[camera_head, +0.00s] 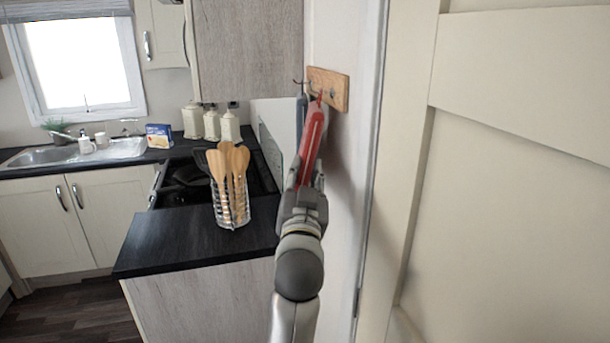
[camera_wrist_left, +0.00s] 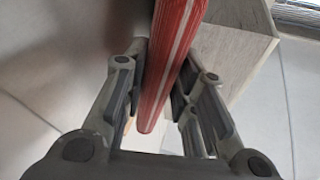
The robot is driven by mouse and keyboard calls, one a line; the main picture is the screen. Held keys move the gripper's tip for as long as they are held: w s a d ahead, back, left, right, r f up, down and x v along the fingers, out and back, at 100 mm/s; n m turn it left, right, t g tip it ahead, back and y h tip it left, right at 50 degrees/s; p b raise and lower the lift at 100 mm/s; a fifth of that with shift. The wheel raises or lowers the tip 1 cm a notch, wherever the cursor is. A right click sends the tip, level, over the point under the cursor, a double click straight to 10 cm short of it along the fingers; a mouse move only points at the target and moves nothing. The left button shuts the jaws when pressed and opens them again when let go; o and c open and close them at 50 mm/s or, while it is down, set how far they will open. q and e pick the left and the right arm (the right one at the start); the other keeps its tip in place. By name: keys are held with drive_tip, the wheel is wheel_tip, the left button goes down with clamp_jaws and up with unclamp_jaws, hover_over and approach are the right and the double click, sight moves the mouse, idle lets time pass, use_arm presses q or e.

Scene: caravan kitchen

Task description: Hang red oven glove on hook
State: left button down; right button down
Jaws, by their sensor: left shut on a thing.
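The red oven glove (camera_head: 312,138) is held up edge-on by my left gripper (camera_head: 305,182), in front of the wall. Its top end is at the wooden hook board (camera_head: 334,89) on the wall. A dark hook (camera_head: 299,82) shows at the board's left end. I cannot tell whether the glove's loop is on a hook. In the left wrist view the glove (camera_wrist_left: 168,65), red with pale stripes, lies between the two fingers (camera_wrist_left: 160,90), which are shut on it. A grey-blue item (camera_head: 301,112) hangs beside the glove, partly hidden. My right gripper is not in view.
A wire holder with wooden utensils (camera_head: 232,190) stands on the dark counter (camera_head: 190,240) left of my arm. A wall cabinet (camera_head: 248,50) is left of the board. A cream door panel (camera_head: 510,200) fills the right side.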

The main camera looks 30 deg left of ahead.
use_arm(q)
drive_tip(key=c, duration=1.1)
unclamp_jaws()
